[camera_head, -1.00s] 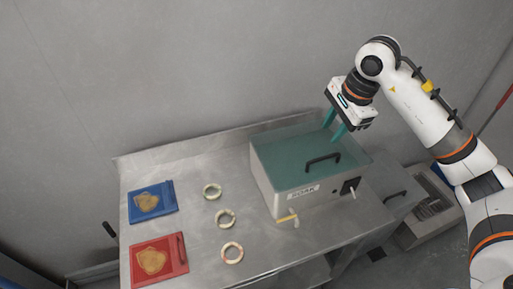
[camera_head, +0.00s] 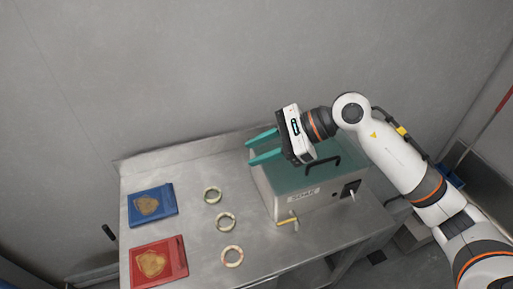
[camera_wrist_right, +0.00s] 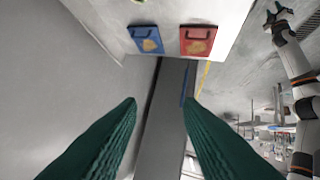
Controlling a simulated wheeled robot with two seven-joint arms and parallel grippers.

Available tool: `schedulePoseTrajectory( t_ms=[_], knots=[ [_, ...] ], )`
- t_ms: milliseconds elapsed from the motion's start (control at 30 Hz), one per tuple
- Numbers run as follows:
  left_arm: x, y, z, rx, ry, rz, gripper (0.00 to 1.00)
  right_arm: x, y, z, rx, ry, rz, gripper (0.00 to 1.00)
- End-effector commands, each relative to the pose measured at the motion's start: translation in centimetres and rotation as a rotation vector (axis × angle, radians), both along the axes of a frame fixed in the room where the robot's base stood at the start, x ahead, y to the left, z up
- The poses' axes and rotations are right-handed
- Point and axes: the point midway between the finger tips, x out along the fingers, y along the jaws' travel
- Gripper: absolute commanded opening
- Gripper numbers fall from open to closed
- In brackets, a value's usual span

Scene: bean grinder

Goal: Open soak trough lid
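The soak trough (camera_head: 322,201) is a metal box on the right part of the table, with a label on its front. Its teal lid (camera_head: 290,178) lies shut, with a black handle (camera_head: 323,163) on top, partly covered by my right gripper. My right gripper (camera_head: 250,149) is above the lid's left part, pointing left, its two teal fingers spread and empty. In the right wrist view (camera_wrist_right: 159,103) the fingers are apart with nothing between them. A white arm with a dark end (camera_wrist_right: 277,15) shows at the right there, too small to judge.
A blue tray (camera_head: 168,210) and a red tray (camera_head: 177,269), each with a brown piece, lie on the table (camera_head: 195,180) at left. Three pale rings (camera_head: 232,263) lie between them and the trough. A yellow-handled tap (camera_head: 287,221) sticks out in front of the trough. A wall stands behind.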

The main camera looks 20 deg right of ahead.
Motion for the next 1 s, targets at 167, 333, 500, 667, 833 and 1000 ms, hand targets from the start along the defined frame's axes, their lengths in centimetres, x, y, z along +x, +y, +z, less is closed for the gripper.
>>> schedulePoseTrajectory(
  t_ms=[167, 333, 500, 667, 833, 1000],
  knots=[
    [0.0, 0.0, 0.0, 0.0, 0.0, 0.0, 0.36, -0.3, 0.9, 0.4, 0.063, 0.015, -0.007, 0.33],
    [0.0, 0.0, 0.0, 0.0, 0.0, 0.0, 0.36, -0.3, 1.0, 0.5, 0.072, 0.017, -0.009, 0.33],
    [0.0, 0.0, 0.0, 0.0, 0.001, 0.0, 0.36, -0.3, 0.9, 0.5, 0.071, 0.016, -0.009, 0.33],
    [0.0, 0.0, 0.0, 0.0, 0.001, 0.0, 0.36, -0.3, 1.0, 0.5, 0.073, 0.016, -0.009, 0.33],
    [0.0, 0.0, 0.0, 0.0, 0.001, 0.0, 0.36, -1.0, 3.0, 1.8, 0.255, 0.069, -0.034, 0.33],
    [0.0, 0.0, 0.0, 0.0, 0.0, 0.0, 0.36, -1.9, 5.3, 6.4, 0.779, 0.28, -0.159, 0.33]
  ],
)
